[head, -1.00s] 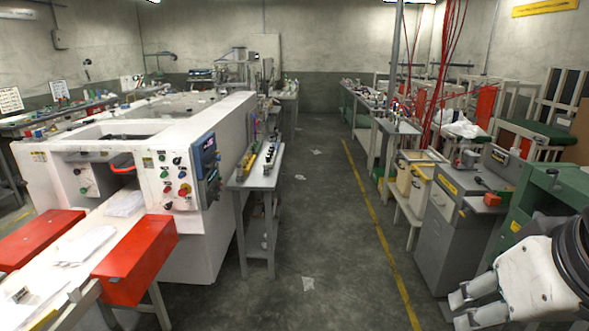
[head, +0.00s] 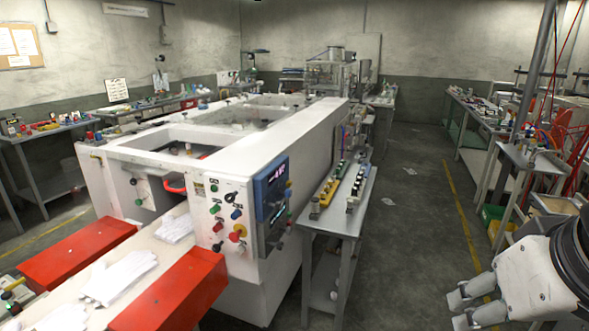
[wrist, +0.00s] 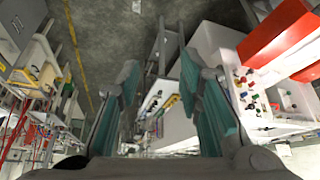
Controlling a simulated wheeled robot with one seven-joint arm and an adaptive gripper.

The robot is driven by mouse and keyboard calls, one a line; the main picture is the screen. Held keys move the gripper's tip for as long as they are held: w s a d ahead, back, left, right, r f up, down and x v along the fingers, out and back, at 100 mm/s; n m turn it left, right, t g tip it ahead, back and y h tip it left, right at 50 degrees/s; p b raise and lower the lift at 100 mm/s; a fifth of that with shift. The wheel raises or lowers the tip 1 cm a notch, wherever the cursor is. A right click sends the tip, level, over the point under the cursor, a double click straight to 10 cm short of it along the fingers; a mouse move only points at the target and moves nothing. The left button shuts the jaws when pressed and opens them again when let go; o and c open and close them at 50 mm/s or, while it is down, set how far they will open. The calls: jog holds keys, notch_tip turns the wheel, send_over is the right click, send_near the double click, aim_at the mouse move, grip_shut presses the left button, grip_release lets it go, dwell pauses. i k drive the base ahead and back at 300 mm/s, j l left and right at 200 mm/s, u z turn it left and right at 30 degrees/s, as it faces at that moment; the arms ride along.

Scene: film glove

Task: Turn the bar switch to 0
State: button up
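The white machine (head: 322,130) stands left of centre in the head view. Its front control panel (head: 203,188) carries several small knobs and buttons, among them black (head: 231,197), blue (head: 237,213), red-on-yellow (head: 238,233) and green (head: 214,209) ones. I cannot tell for sure which is the bar switch, and its marks are too small to read. The panel also shows, small and turned, in the wrist view (wrist: 243,88). My gripper (head: 458,311) is at the lower right of the head view, far from the panel. In the wrist view its fingers (wrist: 158,65) are apart and empty.
A blue-framed display (head: 271,200) is on the machine's corner. Red boxes (head: 180,295) flank a white bed with gloves (head: 118,277) in front. A narrow grey table (head: 318,222) stands right of the machine.

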aim_at(134, 182)
jog(key=i+j+u, duration=0.2)
jog(key=i+u, duration=0.8)
jog(key=i+l+u, duration=0.1)
jog(key=i+u, duration=0.4)
jog(key=i+l+u, duration=0.15)
jog(key=l+u, duration=0.15)
jog(key=i+l+u, duration=0.1)
jog(key=l+u, duration=0.45)
jog(key=l, duration=0.2)
jog(key=i, duration=0.05)
